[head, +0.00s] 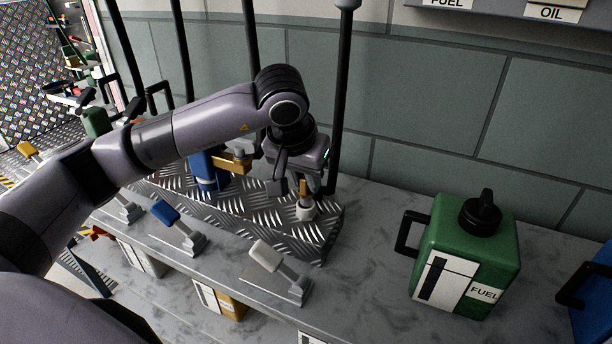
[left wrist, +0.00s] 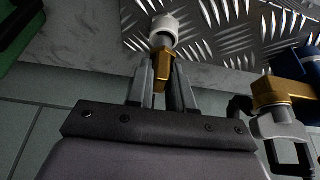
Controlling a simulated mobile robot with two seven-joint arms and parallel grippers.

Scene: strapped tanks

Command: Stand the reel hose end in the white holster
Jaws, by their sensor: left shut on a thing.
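My left gripper (head: 312,184) comes down over the metal tread plate and is shut on the brass hose end. The hose end (head: 303,188) stands roughly upright between the fingers, and it shows in the left wrist view (left wrist: 162,74) too. The white holster (head: 306,210) is a small round cup at the right part of the plate, right below the hose end; it also shows in the left wrist view (left wrist: 164,25). The hose end's lower tip lies at the cup's mouth; how deep it sits inside I cannot tell. My right gripper is not in view.
A blue fitting (head: 205,172) with a brass valve (head: 232,161) stands left of the gripper. Blue (head: 165,213) and white (head: 266,256) handled levers line the counter's front. A green fuel can (head: 465,255) stands right. Black upright posts rise behind. Counter between plate and can is clear.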

